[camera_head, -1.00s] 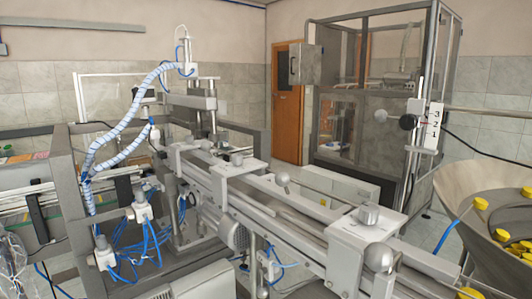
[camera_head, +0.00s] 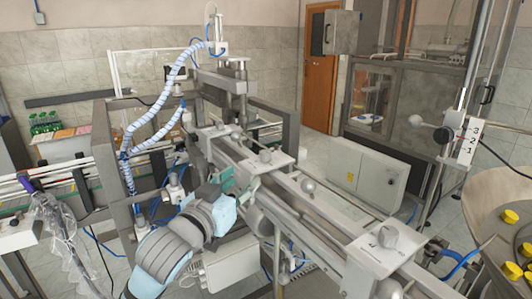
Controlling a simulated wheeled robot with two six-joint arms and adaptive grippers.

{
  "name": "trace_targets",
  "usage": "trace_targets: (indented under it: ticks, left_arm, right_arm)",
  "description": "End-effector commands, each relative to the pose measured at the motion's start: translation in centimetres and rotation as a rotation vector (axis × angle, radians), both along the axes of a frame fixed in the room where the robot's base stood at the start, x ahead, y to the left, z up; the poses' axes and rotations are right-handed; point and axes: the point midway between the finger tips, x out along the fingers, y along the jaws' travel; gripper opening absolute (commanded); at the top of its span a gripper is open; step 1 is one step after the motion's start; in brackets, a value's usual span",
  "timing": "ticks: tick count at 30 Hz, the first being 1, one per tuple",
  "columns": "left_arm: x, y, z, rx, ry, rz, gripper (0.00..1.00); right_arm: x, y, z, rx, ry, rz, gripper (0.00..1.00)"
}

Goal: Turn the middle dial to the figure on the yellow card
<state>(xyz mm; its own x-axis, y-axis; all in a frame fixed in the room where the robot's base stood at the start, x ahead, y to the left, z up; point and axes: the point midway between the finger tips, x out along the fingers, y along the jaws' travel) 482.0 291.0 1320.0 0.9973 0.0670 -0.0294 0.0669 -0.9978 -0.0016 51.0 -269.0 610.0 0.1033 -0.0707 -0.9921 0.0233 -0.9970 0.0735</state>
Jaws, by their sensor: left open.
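My left arm reaches in from the bottom, and its left gripper (camera_head: 244,187) is beside the machine's rail, near its middle. Its fingers are small and partly hidden; it is open, with nothing seen held. Round grey knobs stand along the rail: one at the back (camera_head: 265,155), one in the middle (camera_head: 308,185) and a larger one on the front plate (camera_head: 388,236). The gripper is left of the middle knob, apart from it. I cannot tell which is the middle dial. No yellow card with a readable figure shows. My right gripper is out of view.
A white plate marked 3, 2, 1 (camera_head: 471,141) stands on a post at right. A metal bowl (camera_head: 475,205) holds yellow caps (camera_head: 511,216). A white cabinet (camera_head: 366,178) with a small yellow patch stands behind the rail. Hoses and a frame crowd the left.

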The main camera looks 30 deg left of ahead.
Motion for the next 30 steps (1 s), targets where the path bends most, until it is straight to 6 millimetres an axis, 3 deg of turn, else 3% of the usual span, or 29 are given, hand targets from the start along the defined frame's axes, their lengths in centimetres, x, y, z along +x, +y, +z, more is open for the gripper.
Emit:
trace_targets:
  ticks: [2,5,15,21,30]
  left_arm:
    - [-0.2,-0.3,1.4,0.001,-0.029,-0.006,0.44]
    - [1.0,-0.2,1.5,-0.003,-0.032,-0.007,0.44]
    - [8.6,0.2,1.5,-0.002,-0.029,-0.009,0.44]
    - [12.2,0.4,1.5,0.0,-0.03,-0.008,0.44]
    - [13.9,0.5,1.3,0.002,-0.031,-0.008,0.44]
  right_arm:
    - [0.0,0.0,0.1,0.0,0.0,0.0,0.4]
    - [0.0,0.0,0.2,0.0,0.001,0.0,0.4]
    - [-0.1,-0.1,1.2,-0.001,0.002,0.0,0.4]
    - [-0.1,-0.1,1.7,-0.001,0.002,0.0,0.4]
    - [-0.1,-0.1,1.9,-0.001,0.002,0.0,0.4]
